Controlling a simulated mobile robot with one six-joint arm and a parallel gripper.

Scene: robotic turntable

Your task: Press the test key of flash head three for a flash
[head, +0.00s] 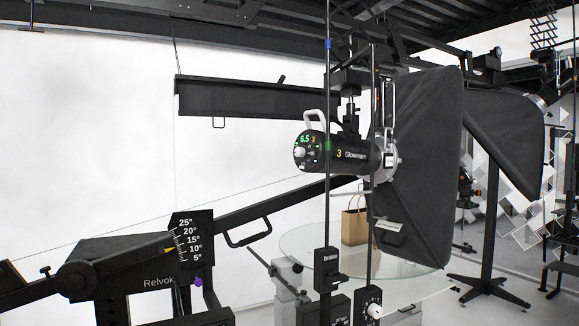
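Flash head three (352,154) is a black cylinder with a "3" and a brand name on its side. It hangs from an overhead mount right of centre in the head view. Its rear control panel (308,151) faces left, with lit digits, a pale knob and several small coloured keys or lights. The keys are too small to tell which one is the test key. A pale handle (315,119) arches over its rear. A large black softbox (425,165) is fixed to its front, on the right. My gripper does not show in this view.
Two dark vertical poles (328,215) stand close to the head, one crossing in front of it. A boom stand marked Relvok (150,255), with an angle scale, fills the lower left. A paper bag (354,226) stands on a round glass turntable (300,240) behind.

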